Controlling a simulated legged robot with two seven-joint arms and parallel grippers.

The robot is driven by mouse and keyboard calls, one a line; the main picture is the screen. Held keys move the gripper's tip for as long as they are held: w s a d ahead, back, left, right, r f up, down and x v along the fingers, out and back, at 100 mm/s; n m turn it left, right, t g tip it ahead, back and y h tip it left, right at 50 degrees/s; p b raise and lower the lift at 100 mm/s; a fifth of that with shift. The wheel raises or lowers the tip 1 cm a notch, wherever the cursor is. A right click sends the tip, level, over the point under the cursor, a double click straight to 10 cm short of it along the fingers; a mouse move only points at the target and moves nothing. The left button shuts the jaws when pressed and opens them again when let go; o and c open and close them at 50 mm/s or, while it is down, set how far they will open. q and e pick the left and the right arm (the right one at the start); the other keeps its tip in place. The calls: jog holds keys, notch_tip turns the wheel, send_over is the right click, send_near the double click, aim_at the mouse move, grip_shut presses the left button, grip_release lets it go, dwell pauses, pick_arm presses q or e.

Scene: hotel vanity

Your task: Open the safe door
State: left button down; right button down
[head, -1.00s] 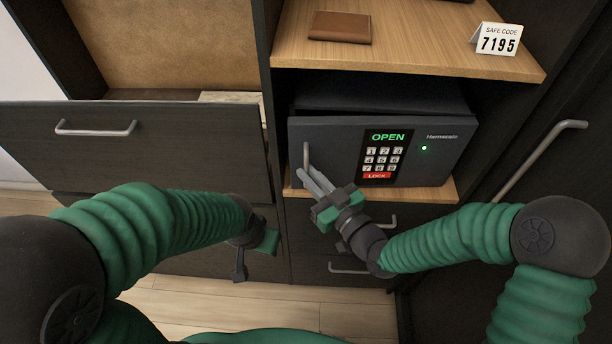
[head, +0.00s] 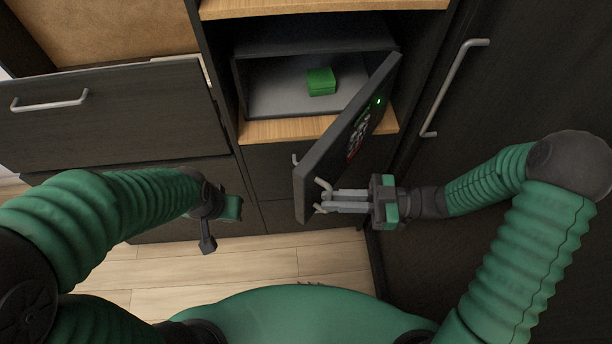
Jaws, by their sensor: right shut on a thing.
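The safe door (head: 345,135) stands swung out from the safe, hinged on the right, with its keypad face turned to the right. My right gripper (head: 326,201) is shut on the door handle (head: 322,187) near the door's free edge. The safe (head: 274,88) is open, and a small green box (head: 321,81) sits on its grey floor. My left gripper (head: 222,218) hangs empty-looking at the lower left, away from the safe; its jaw opening is not clear.
The safe stands on a wooden shelf (head: 270,130). A dark drawer front (head: 110,115) with a bar handle juts out at left. A tall dark cabinet door with a long handle (head: 452,88) stands at right. The floor (head: 250,262) in front is clear.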

pick_arm(q)
jog(key=shift+a+r, duration=0.15)
jog(key=shift+a, duration=0.05)
pick_arm(e)
jog(key=shift+s+d+r+n+g, duration=0.1)
jog(key=shift+s+d+n+g, duration=0.1)
jog(key=shift+d+g, duration=0.25)
jog(key=shift+s+d+n+g, duration=0.15)
jog(key=shift+d+n+g, duration=0.1)
jog(key=shift+d, duration=0.4)
